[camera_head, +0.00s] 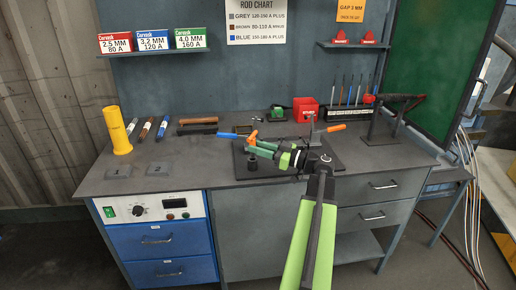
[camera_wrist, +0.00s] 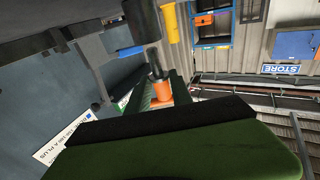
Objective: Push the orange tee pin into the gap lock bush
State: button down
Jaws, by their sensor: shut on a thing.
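The orange tee pin (camera_head: 252,138) is at the tips of my gripper (camera_head: 259,145), above the dark fixture plate on the bench. In the wrist view the orange piece (camera_wrist: 162,91) sits between the two green fingers of my gripper (camera_wrist: 161,93), which are shut on it. A dark round part (camera_wrist: 157,72) shows just past the orange piece; I cannot tell whether it is the pin's end or the gap lock bush. The bush is not clearly made out in either view. A short dark post (camera_head: 252,164) stands below the pin in the head view.
The fixture plate (camera_head: 325,165) lies on the bench (camera_head: 210,172). A yellow tube (camera_head: 117,130) and several rods (camera_head: 147,128) are at left.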

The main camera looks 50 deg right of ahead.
aim_at(254, 157)
jog(key=shift+f+b, duration=2.15)
jog(key=shift+f, duration=0.15)
jog(key=c, duration=1.1)
grip_release()
jog(key=shift+o, duration=0.2)
jog(key=shift+r, duration=0.1)
jog(key=b+v, duration=0.1)
jog(key=v, duration=1.6)
jog(key=shift+s, duration=0.25)
